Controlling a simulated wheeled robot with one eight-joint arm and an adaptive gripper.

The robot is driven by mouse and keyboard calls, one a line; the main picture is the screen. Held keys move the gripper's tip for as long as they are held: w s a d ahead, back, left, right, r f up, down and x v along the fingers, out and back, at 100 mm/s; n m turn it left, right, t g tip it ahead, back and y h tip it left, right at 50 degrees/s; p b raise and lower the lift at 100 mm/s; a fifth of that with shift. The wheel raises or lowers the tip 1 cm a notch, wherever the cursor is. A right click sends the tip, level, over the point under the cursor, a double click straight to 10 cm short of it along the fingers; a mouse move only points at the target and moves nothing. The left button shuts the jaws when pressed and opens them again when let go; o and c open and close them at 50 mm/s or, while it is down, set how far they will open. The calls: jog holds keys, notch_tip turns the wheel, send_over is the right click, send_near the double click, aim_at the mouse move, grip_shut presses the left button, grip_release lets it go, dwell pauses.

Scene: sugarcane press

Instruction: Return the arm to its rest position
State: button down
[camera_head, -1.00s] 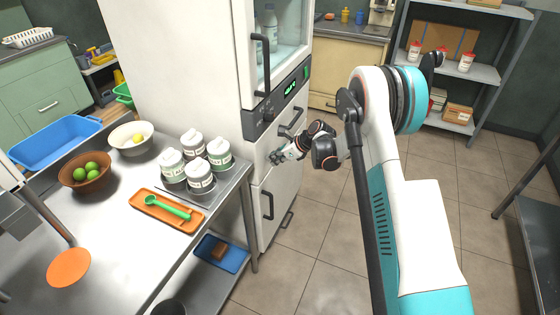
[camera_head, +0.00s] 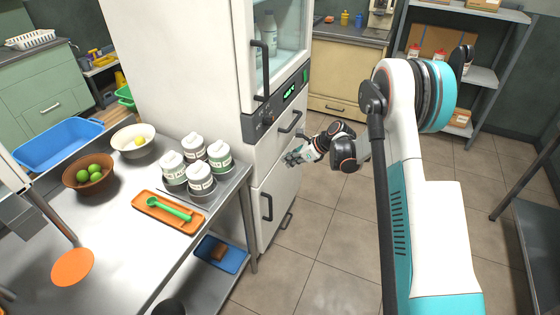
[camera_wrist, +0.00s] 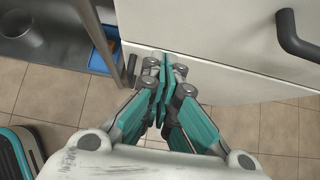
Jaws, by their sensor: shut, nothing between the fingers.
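My arm (camera_head: 430,200) rises at the right of the head view and bends over toward the cabinet. My gripper (camera_head: 292,158) hangs in front of the white cabinet's lower drawers, apart from the table. In the wrist view my gripper (camera_wrist: 163,85) is shut, its teal fingers together with nothing between them. The white cabinet front (camera_wrist: 210,40) lies just beyond the fingertips, and a dark handle (camera_wrist: 298,38) is at the upper right. I cannot tell the exact gap to the cabinet.
A steel table (camera_head: 110,232) at left holds lidded jars (camera_head: 200,180), an orange tray (camera_head: 150,212) with a green scoop, and bowls (camera_head: 88,175). A shelf rack (camera_head: 480,75) stands at back right. The tiled floor (camera_head: 335,225) between is clear.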

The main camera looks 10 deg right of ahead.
jog(key=s+d+r+n+h+p, duration=0.1)
jog(key=s+r+n+h, duration=0.1)
jog(key=s+r+n, duration=0.65)
jog(key=s+r+n+h+p, duration=0.1)
jog(key=s+r+n+h, duration=0.15)
jog(key=s+r, duration=1.15)
jog(key=s+d+r+n+t+h, duration=0.1)
jog(key=s+r+n, duration=0.2)
jog(key=s+n, duration=0.4)
jog(key=s+d+r+n+t+h, duration=0.1)
jog(key=s+n, duration=0.5)
jog(key=s, duration=0.7)
notch_tip(320, 180, up, 2)
jog(key=shift+d+r+n+h, duration=0.2)
jog(key=shift+r+n+h, duration=0.05)
jog(key=shift+n+h, duration=0.2)
